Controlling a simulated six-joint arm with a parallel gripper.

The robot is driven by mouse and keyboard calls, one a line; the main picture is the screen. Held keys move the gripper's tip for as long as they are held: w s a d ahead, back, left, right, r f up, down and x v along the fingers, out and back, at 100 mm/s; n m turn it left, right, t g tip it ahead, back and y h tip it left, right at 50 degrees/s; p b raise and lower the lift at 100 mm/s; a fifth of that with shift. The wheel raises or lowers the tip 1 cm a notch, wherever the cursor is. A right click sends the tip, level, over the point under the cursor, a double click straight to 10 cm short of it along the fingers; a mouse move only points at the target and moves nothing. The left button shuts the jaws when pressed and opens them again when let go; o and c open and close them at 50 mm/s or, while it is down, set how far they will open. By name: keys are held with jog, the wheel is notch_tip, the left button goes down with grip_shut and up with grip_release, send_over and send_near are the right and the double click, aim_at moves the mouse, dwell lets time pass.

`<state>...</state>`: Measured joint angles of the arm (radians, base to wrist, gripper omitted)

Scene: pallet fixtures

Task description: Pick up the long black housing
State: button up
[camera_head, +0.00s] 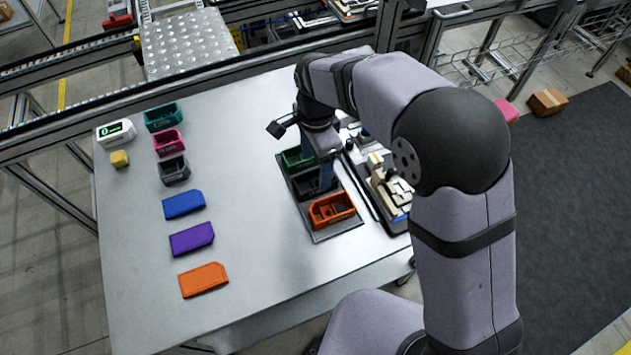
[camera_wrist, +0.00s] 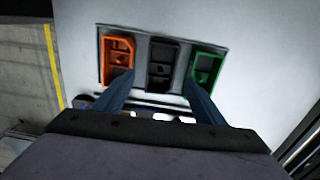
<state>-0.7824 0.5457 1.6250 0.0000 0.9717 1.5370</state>
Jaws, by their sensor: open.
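The long black housing (camera_head: 308,187) sits in the middle slot of a dark tray (camera_head: 322,236), between a green housing (camera_head: 292,158) and an orange housing (camera_head: 332,210). In the wrist view the black housing (camera_wrist: 163,62) lies ahead of the fingers, in the middle of the picture. My gripper (camera_head: 315,172) is open over the tray and holds nothing. In the wrist view its blue fingers (camera_wrist: 159,77) are spread, one towards the orange side and one towards the green side. My arm hides part of the tray in the head view. Whether the fingers touch anything cannot be told.
Teal (camera_head: 163,117), pink (camera_head: 168,142) and dark grey (camera_head: 174,169) housings stand at the table's left. Blue (camera_head: 184,204), purple (camera_head: 191,239) and orange (camera_head: 203,280) covers lie below them. A fixture (camera_head: 385,185) stands right of the tray. The table between is clear.

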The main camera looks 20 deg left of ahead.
aim_at(315, 186)
jog(key=shift+a+f+p, duration=0.1)
jog(key=shift+f+p, duration=1.2)
jog(key=shift+f, duration=1.95)
jog(key=shift+c, duration=0.3)
jog(key=c, duration=1.1)
jog(key=shift+c, duration=0.2)
jog(key=shift+r, duration=0.15)
notch_tip(315, 186, up, 10)
jog(key=b, duration=0.3)
jog(key=w+d+r+p, duration=0.1)
jog(key=w+d+p, duration=0.6)
jog(key=w, duration=0.5)
jog(key=w+d+r+p, duration=0.1)
jog(key=w+d+p, duration=0.6)
jog(key=w, duration=0.5)
jog(key=shift+d+r, duration=0.35)
jog(key=shift+d, duration=0.35)
